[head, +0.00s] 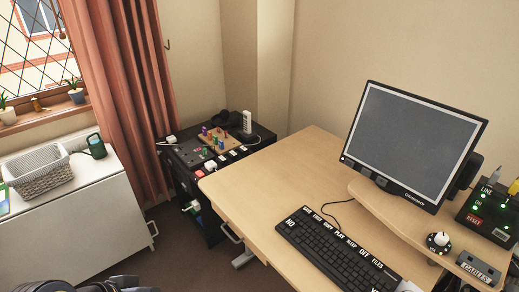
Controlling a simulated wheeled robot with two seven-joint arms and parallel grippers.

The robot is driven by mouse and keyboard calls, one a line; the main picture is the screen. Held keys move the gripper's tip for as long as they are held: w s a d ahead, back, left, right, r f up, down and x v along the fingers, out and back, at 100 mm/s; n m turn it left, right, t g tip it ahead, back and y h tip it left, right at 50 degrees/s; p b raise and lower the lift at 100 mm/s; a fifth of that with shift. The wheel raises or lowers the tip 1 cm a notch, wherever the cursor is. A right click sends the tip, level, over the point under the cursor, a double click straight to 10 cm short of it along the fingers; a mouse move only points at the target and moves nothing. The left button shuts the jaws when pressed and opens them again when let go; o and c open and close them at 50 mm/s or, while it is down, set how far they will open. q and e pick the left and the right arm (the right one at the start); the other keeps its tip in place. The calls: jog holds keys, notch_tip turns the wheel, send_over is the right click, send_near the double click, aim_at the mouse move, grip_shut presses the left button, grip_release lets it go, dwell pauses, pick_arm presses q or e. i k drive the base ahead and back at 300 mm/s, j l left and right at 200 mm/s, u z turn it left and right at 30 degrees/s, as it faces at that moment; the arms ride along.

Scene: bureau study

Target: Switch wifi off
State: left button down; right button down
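A black box (487,215) with lit green lights stands at the right end of the raised desk shelf. Its labels include "LINE", "ON" and a red "RESET", and the picture's right edge cuts it off. It looks like the wifi router, but I see no wifi label. A second black unit (199,152), with small knobs and white labelled parts, stands low beyond the desk; its labels are too small to read.
The desk (262,190) holds a keyboard (340,250) and a monitor (412,140) on the raised shelf (390,205). A round knob (438,241) and a small grey box (478,268) are at right. A white cabinet (80,220) with a basket (38,174) stands left. Dark floor lies between.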

aim_at(502, 235)
jog(key=l+z, duration=0.2)
jog(key=z, duration=0.25)
jog(key=l+z, duration=0.2)
jog(key=z, duration=0.25)
jog(key=u, duration=1.55)
jog(key=i+j+z, duration=0.2)
jog(key=i+j, duration=0.25)
jog(key=j, duration=0.15)
jog(key=i+j+z, duration=0.15)
jog(key=j, duration=0.2)
jog(key=i+j+z, duration=0.1)
jog(key=j, duration=0.25)
jog(key=i+j+z, duration=0.1)
jog(key=i+j, duration=0.2)
jog(key=i+j+z, duration=0.1)
jog(key=j, duration=0.35)
